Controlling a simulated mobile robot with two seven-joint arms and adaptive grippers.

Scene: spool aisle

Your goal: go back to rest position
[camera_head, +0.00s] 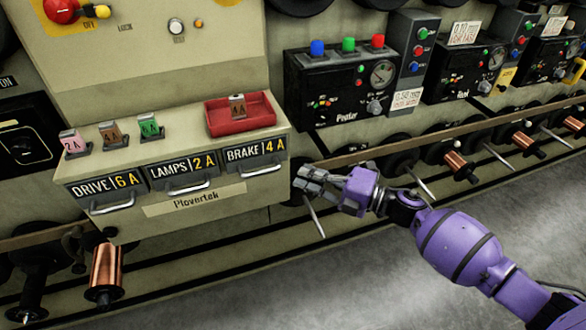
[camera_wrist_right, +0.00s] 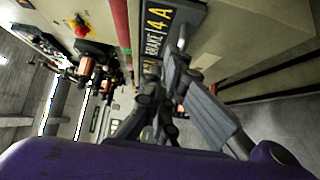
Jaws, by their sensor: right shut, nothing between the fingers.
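My right arm, purple, reaches in from the lower right in the head view. Its grey gripper (camera_head: 316,183) is shut and empty, just right of the beige cabinet's drawer front marked BRAKE 4A (camera_head: 256,150). In the right wrist view the gripper's fingers (camera_wrist_right: 178,75) show in front of the BRAKE 4A label (camera_wrist_right: 157,30). Whether the fingers touch the cabinet is hard to tell. My left gripper is not in view.
Drawers marked DRIVE 6A (camera_head: 106,189) and LAMPS 2A (camera_head: 183,170) look shut. A red tray (camera_head: 240,122) holds a 4A fuse, beside several fuses on the cabinet top. Copper spools (camera_head: 107,268) and rods line the machine's base. Grey floor (camera_head: 330,285) is clear at the front.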

